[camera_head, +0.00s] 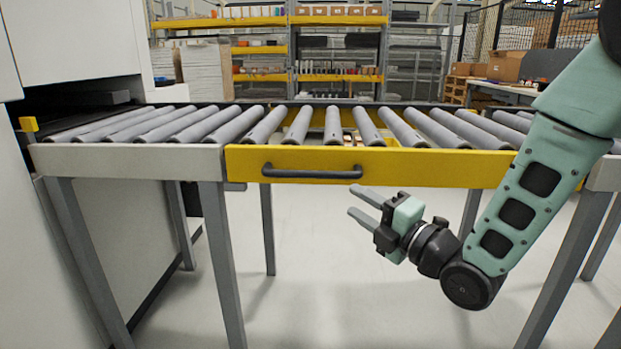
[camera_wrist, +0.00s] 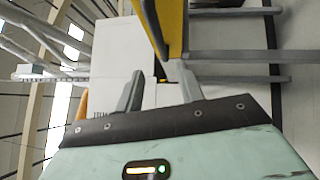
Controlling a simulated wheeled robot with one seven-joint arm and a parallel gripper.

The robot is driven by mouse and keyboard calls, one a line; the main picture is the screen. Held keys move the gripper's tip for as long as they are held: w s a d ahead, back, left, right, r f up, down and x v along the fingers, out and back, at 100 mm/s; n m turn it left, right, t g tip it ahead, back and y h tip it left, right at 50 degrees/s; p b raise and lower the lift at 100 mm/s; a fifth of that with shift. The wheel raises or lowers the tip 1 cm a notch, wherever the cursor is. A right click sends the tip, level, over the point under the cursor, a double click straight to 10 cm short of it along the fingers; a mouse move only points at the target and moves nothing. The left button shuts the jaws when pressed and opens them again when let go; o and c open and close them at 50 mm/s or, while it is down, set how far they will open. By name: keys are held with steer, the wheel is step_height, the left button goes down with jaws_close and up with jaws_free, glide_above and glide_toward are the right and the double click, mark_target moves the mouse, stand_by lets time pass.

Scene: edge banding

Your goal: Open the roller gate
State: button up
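The roller gate (camera_head: 430,167) is a yellow section of the roller conveyor with grey rollers on top. It lies level, in line with the grey conveyor frame to its left. A black bar handle (camera_head: 312,173) runs along its front face. My gripper (camera_head: 362,204) is below and right of the handle, apart from it, with its fingers pointing left. The two fingers are spread, with nothing between them. In the wrist view the open fingers (camera_wrist: 158,86) show below the yellow gate edge (camera_wrist: 171,28).
A fixed grey conveyor section (camera_head: 130,160) on legs stands at left, beside a white machine (camera_head: 75,40). Grey legs (camera_head: 223,260) stand under the conveyor. The floor (camera_head: 320,290) below the gate is clear. Shelves (camera_head: 265,50) stand well behind.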

mark_target(314, 177)
steer(key=x, duration=1.4)
jaws_close()
